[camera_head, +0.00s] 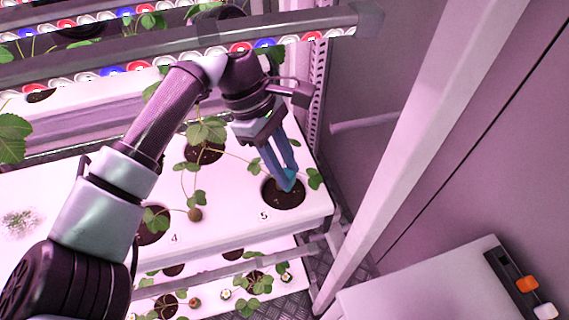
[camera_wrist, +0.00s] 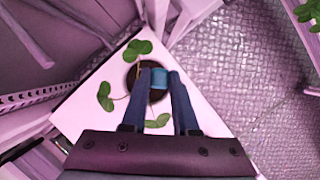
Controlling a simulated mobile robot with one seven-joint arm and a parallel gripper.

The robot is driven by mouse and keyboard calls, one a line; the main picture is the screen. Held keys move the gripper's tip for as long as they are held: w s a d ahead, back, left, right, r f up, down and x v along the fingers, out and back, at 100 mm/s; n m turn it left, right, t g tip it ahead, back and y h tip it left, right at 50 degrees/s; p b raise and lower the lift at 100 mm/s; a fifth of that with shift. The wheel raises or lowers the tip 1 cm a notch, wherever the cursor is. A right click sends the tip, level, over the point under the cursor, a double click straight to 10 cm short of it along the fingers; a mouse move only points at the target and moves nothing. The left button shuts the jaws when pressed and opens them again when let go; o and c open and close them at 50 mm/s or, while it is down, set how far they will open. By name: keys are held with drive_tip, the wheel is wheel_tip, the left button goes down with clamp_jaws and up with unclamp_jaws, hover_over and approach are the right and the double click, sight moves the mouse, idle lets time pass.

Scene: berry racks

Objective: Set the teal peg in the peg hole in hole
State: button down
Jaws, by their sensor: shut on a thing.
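My gripper (camera_head: 288,182) reaches down over the front right corner of the white planting shelf. It is shut on the teal peg (camera_wrist: 159,79), which shows between the fingertips in the wrist view. In the head view only a small bit of the teal peg (camera_head: 289,186) shows at the fingertips. The peg is over the dark round hole (camera_head: 283,199) marked 5, which holds soil. The wrist view shows the same hole (camera_wrist: 146,100) partly hidden behind the fingers and peg. I cannot tell whether the peg touches the soil.
Strawberry plants grow in other holes of the white shelf (camera_head: 240,235), and leaves (camera_wrist: 105,97) surround this hole. A lower shelf with plants runs beneath. A pale post (camera_head: 400,150) stands to the right. A white box (camera_head: 440,290) is at the lower right.

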drive_tip(key=shift+x, duration=0.8)
drive_tip(key=shift+w+a+f+b, duration=0.1)
drive_tip(key=shift+f+b, duration=0.35)
drive_tip(key=shift+f, duration=0.3)
drive_tip(key=shift+f+b, duration=0.75)
drive_tip(key=shift+b, duration=0.05)
drive_tip(key=shift+b, duration=0.6)
drive_tip(key=shift+f+b, duration=1.4)
drive_tip(key=shift+b, duration=0.15)
drive_tip(key=c, duration=0.6)
unclamp_jaws()
drive_tip(key=shift+r, duration=0.1)
drive_tip(key=shift+o, duration=0.2)
